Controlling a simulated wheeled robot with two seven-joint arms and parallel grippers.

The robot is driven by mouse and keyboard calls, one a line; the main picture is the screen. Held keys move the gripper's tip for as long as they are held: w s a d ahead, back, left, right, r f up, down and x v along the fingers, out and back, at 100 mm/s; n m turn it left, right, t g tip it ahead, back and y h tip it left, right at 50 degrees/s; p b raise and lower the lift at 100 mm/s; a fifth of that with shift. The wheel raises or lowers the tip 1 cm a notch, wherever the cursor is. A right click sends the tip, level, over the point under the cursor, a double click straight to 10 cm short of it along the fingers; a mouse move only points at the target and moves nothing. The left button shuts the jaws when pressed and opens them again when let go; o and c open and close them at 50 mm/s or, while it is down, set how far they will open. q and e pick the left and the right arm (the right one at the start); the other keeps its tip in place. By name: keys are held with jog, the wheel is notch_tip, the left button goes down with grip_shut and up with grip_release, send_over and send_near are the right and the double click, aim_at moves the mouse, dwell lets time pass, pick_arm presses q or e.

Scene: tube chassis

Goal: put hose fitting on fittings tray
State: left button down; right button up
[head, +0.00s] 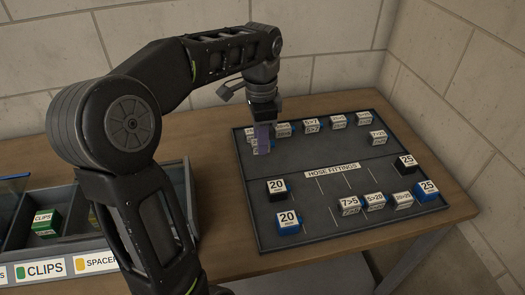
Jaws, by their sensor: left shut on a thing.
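The fittings tray (290,170) is a dark, flat tray with a "HOSE FITTINGS" label and white divider lines, lying on the wooden table. Several small blocks with white number labels stand on it, some black or blue, along its back and front rows. My left gripper (262,124) points down over the tray's back left corner. It is shut on a small hose fitting (261,147) with a pale label, partly hidden by the fingers. I cannot tell whether the fitting touches the tray. My right gripper is not in view.
Compartment bins with "CLIPS" and "SPACER" labels (40,271) stand at the left, holding a green clips box (46,223). Block walls close off the back and right. The tray's middle is mostly clear. Labelled blocks (283,129) stand close to the gripper's right.

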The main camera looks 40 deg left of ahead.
pick_arm(q)
jog(key=shift+f, duration=1.85)
jog(key=shift+f, duration=0.1)
jog(key=shift+f, duration=0.1)
jog(key=c, duration=1.1)
grip_release()
jog(key=shift+c, duration=0.2)
jog(key=shift+r+p, duration=0.45)
jog(key=shift+r, duration=3.55)
